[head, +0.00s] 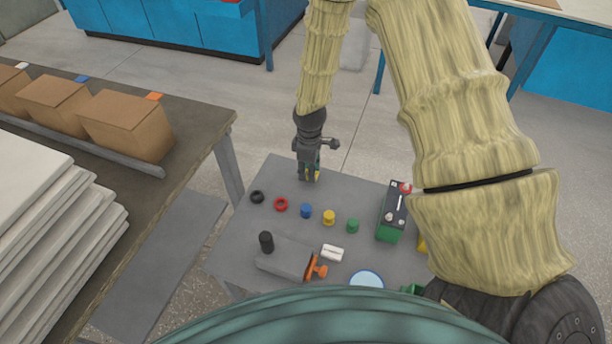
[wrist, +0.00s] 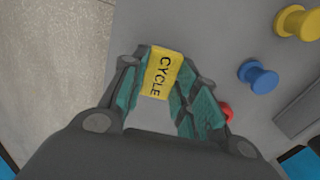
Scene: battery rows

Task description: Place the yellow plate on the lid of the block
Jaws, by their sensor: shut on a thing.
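The yellow plate (wrist: 161,72) carries the word CYCLE and sits between the fingers of my gripper (wrist: 165,85) in the wrist view. In the head view my gripper (head: 309,172) is shut on the plate (head: 317,173) near the far edge of the grey table. Whether the plate touches the table is hard to tell. A green block (head: 388,232) with a dark lid (head: 395,205) stands at the right of that table, away from my gripper. The lid bears a red post and light posts. My arm passes close to its right side in the picture.
A row of black, red, blue (head: 306,210), yellow (head: 329,217) and green (head: 352,226) round pieces lies on the grey table (head: 235,240). A grey fixture (head: 283,262) with an orange knob and a white piece (head: 332,253) are nearer. Boxes (head: 125,125) stand on the left bench.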

